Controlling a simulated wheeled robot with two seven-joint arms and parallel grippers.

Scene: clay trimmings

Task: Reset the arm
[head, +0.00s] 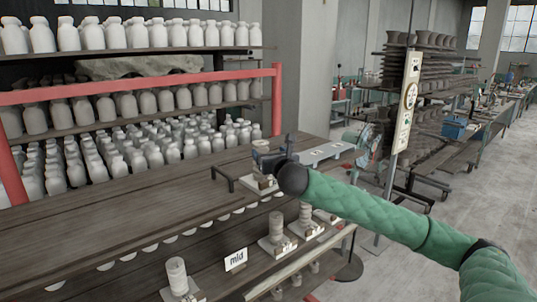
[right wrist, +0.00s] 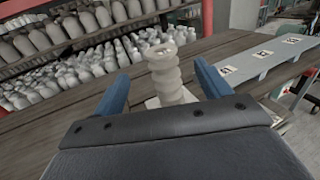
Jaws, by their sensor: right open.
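My left gripper is not in view.
A pale board with small labels (head: 325,152) lies right of the gripper. Red-railed shelves (head: 140,88) of pale bottles stand behind. Several clay stacks and an "mld" card (head: 236,260) sit on a lower shelf. The near tabletop is clear.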

